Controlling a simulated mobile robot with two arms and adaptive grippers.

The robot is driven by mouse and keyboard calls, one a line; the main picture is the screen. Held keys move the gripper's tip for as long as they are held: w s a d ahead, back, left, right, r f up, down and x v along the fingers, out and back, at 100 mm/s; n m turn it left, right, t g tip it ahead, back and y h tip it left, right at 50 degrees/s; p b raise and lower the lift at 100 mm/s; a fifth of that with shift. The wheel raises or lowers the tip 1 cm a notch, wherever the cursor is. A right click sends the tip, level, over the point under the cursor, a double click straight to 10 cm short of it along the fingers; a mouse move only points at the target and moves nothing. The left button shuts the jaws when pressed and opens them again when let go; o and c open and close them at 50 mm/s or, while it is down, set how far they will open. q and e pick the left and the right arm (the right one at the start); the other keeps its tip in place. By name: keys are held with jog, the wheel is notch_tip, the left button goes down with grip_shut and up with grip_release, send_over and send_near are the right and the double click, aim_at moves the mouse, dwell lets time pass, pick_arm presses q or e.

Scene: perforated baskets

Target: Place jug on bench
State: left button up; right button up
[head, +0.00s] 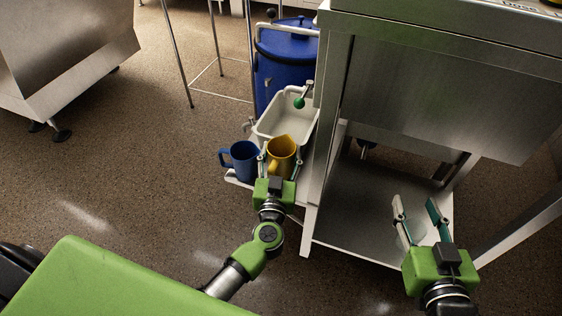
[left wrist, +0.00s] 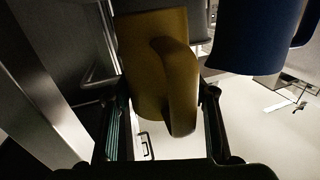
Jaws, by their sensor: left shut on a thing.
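A yellow jug (head: 283,152) with a handle stands upright at the small white bench beside the steel machine. It also fills the middle of the left wrist view (left wrist: 150,60), its handle facing the camera. My left gripper (head: 277,170) is shut on the yellow jug, one finger on each side of it. A blue jug (head: 243,160) is just left of it, its handle pointing left; it also shows at the upper right of the left wrist view (left wrist: 258,35). My right gripper (head: 420,222) is open and empty, in front of the machine's lower shelf. Whether the yellow jug touches the bench is unclear.
A white tray (head: 268,127) lies behind the jugs. A blue barrel (head: 283,62) stands further back. The steel machine (head: 430,95) with a lower shelf (head: 345,215) is close on the right. The floor at left is open.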

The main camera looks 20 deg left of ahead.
aim_at(282, 153)
pick_arm(q)
jog(key=shift+w+a+f+b, duration=0.1)
jog(key=shift+w+f+b, duration=0.05)
jog(key=shift+f+b, duration=0.3)
jog(key=shift+w+f+b, duration=0.15)
jog(key=shift+f+b, duration=0.15)
jog(key=shift+f, duration=0.2)
jog(key=shift+f+b, duration=0.6)
jog(key=shift+f, duration=0.25)
pick_arm(e)
notch_tip(282, 153, up, 14)
jog(key=a+t+y, duration=0.1)
jog(key=t+y, duration=0.1)
jog(key=t, duration=0.5)
jog(key=shift+s+a+y, duration=0.3)
jog(key=shift+s+a, duration=0.05)
pick_arm(q)
jog(key=o, duration=0.7)
jog(key=shift+f, duration=0.2)
jog(key=o, duration=0.4)
jog(key=shift+r, duration=0.15)
